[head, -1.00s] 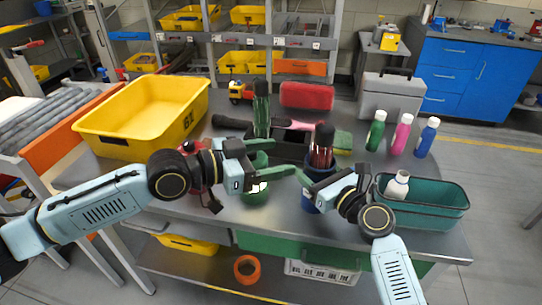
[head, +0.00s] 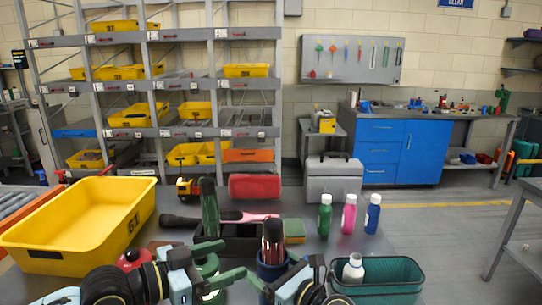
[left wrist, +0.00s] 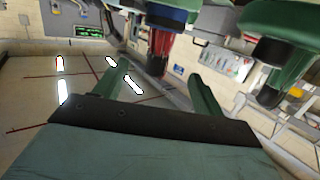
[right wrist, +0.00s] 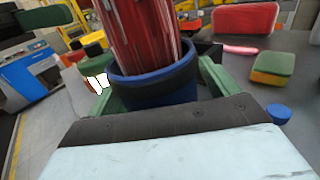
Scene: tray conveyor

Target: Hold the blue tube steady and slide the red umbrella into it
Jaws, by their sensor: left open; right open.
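The red umbrella (head: 273,236) stands upright in the blue tube (head: 266,270), its dark top end and red folds showing above the rim. The right wrist view shows the red folds (right wrist: 145,35) inside the tube's rim (right wrist: 155,88). My right gripper (right wrist: 158,92) is open, one finger on either side of the blue tube; contact is unclear. My left gripper (head: 226,261) is open and empty, left of the blue tube near a green tube holding a dark green umbrella (head: 209,207). The left wrist view shows the red umbrella (left wrist: 158,52) upside down beyond the open fingers.
A yellow bin (head: 90,222) is on the left of the table. A teal bin (head: 395,290) with a white bottle (head: 353,268) is at right. Green, pink and blue bottles (head: 349,213) stand behind it. A grey toolbox (head: 333,183) and red roll (head: 254,186) are at the back.

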